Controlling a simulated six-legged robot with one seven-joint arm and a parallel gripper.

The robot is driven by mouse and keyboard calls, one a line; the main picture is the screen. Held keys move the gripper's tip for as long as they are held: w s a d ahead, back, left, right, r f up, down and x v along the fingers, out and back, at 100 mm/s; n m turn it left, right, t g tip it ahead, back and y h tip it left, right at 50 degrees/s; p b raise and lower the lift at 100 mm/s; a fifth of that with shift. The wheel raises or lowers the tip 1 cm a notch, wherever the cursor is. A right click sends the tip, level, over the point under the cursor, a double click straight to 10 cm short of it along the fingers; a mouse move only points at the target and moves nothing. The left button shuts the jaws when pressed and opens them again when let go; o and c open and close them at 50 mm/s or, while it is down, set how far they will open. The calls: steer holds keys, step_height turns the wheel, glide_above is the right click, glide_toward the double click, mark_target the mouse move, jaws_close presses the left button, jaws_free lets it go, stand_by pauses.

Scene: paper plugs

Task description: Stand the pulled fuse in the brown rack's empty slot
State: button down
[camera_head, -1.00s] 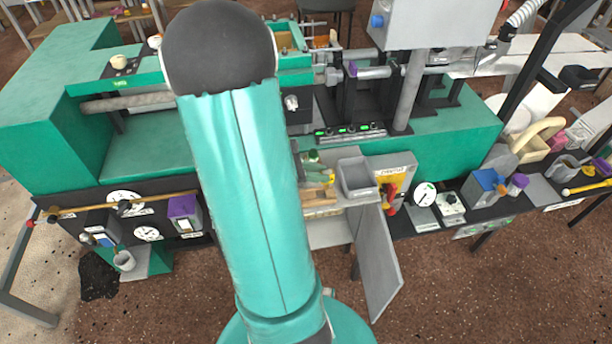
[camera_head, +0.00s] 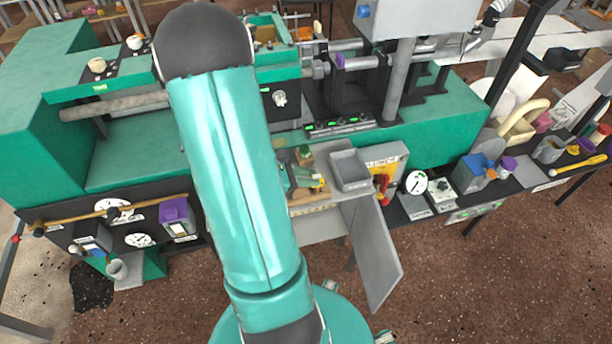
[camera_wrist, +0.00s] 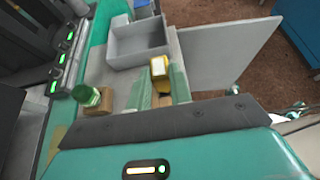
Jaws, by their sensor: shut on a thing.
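My gripper (camera_wrist: 159,80) shows in the wrist view as two pale green fingers, shut on a yellow-topped fuse (camera_wrist: 160,66). In the head view the gripper (camera_head: 302,178) and the yellow fuse (camera_head: 318,185) are low over the bench shelf, partly behind my arm. A green-capped fuse (camera_wrist: 87,94) stands left of the gripper at a brown block (camera_wrist: 100,102), which looks like part of the brown rack. More brown shows between the fingers, below the yellow fuse. My gripper body hides the rest, so I cannot see the empty slot or the fuse's lower end.
A grey open bin (camera_wrist: 138,45) stands just beyond the fingers. A grey panel (camera_head: 376,250) slopes down at the shelf's right. A yellow sign box (camera_head: 385,165) stands right of the bin. A dark console with green lights (camera_wrist: 62,65) is at left.

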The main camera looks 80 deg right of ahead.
steer(key=shift+f, duration=0.65)
steer(key=c, duration=1.3)
jaws_free()
steer(key=shift+r, duration=0.25)
steer(key=w+a+r+m+t+y, duration=0.15)
steer(key=w+a+r+t, duration=0.25)
steer(key=w+a+r, duration=0.6)
steer(key=w+a+r+m+t, duration=0.35)
steer(key=w+a+r, duration=0.25)
steer(key=w+a, duration=0.45)
steer(key=a+r+t+y, duration=0.1)
steer(key=a+r+t, duration=0.2)
steer(key=a, duration=0.3)
steer(key=a+r+t+y, duration=0.2)
steer(key=a+r+t, duration=0.1)
steer(key=a, duration=0.3)
steer(key=a+r+m+t+y, duration=0.1)
steer(key=a+r+t+y, duration=0.1)
steer(key=a, duration=0.5)
steer(key=shift+s+r+t, duration=0.2)
steer(key=shift+r+t, duration=0.25)
steer(key=shift+r, duration=0.1)
